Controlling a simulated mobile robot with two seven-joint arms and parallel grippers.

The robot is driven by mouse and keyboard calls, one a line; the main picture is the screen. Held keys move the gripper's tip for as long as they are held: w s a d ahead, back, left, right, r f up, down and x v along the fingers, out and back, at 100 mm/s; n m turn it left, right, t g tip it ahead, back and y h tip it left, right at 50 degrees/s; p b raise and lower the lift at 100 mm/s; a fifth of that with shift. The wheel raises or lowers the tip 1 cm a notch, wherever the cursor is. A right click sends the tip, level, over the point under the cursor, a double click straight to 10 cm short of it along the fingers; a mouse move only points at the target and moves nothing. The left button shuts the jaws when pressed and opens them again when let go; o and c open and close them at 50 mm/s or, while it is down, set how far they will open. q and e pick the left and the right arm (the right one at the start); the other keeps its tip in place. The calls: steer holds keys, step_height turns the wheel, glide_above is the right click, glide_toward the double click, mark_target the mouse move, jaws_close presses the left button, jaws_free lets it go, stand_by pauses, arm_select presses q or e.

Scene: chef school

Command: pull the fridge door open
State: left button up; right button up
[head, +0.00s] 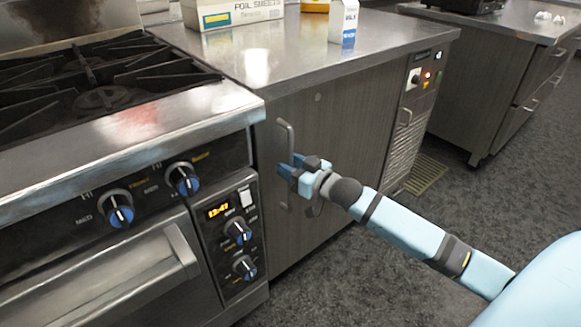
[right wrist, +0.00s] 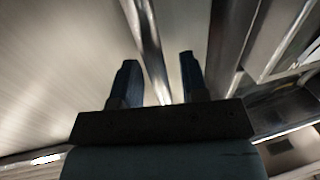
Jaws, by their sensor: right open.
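The fridge is the under-counter unit with a dark wood-grain door (head: 345,135), which looks shut. Its upright metal handle (head: 286,134) is near the door's left edge, beside the stove. My right gripper (head: 290,167) is at the handle's middle, with its blue fingers pointing at the door. In the right wrist view the open fingers (right wrist: 157,68) stand on either side of the handle bar (right wrist: 145,35). The bar runs between them, with gaps visible on both sides. The gripper hides part of the handle in the head view. My left gripper is not in view.
A stove with knobs (head: 120,210) and an oven handle (head: 150,268) adjoins the fridge on the left. A carton (head: 343,22) and a box (head: 232,12) stand on the steel counter (head: 290,50). Grey floor (head: 385,250) is clear in front; another counter (head: 500,80) stands at right.

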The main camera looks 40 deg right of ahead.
jaws_close()
